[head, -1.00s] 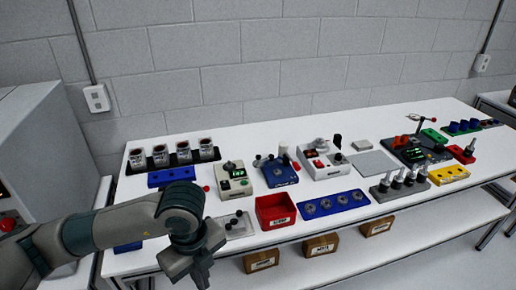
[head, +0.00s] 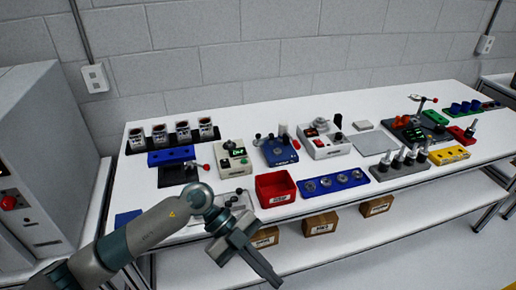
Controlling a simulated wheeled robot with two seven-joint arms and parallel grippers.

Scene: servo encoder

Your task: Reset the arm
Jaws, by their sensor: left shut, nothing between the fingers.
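My left arm comes in from the lower left in the head view. My left gripper (head: 262,268) hangs in front of the white table's front edge, pointing down and to the right. Its fingers look closed together with nothing between them. It is apart from everything on the table (head: 345,203). My right gripper is out of the picture. My arm hides part of the table's front left, including some of a blue piece (head: 127,218) there.
A red bin (head: 276,190) and a blue tray (head: 333,184) stand near the front edge. Several devices, including a white one (head: 327,146), stand behind them. A rack of cups (head: 172,138) is at the back left. Cardboard boxes (head: 320,223) sit on the lower shelf. A grey cabinet (head: 45,150) stands left.

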